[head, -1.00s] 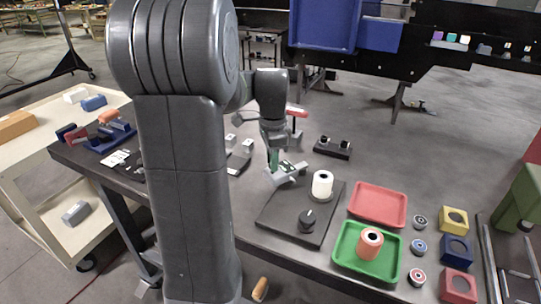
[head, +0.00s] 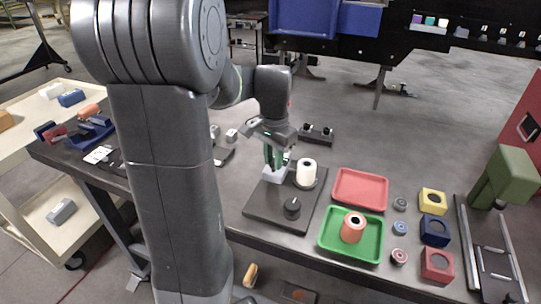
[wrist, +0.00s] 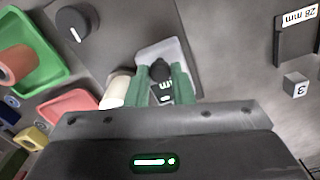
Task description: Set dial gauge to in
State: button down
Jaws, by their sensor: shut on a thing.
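A pale grey block, apparently the dial gauge (wrist: 182,56), stands beside the white cylinder; it also shows in the head view (head: 270,175). It has a black knob (wrist: 160,69) and a small dark display (wrist: 164,89) with white lettering that looks like "mm", upside down in the wrist view. My gripper (wrist: 161,72) has its green fingers on either side of the black knob and is shut on it. In the head view my gripper (head: 273,158) points down onto the block. The fingers partly hide the block.
A dark plate (head: 262,207) holds a white cylinder (head: 306,173) and another black knob (head: 292,208). To its right are a red tray (head: 360,188), a green tray (head: 327,236) with an orange cylinder (head: 353,228), and colored blocks. A small black stand (head: 318,136) is behind.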

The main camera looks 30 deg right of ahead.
dwell(0.3)
jog(key=c, duration=1.3)
grip_release()
jog(key=shift+s+d, duration=0.1)
jog(key=shift+o, duration=0.2)
jog(key=shift+r, duration=0.1)
notch_tip(320, 180, up, 14)
jog(key=shift+f, duration=0.25)
notch_tip(320, 180, down, 14)
jog(key=shift+r, duration=0.15)
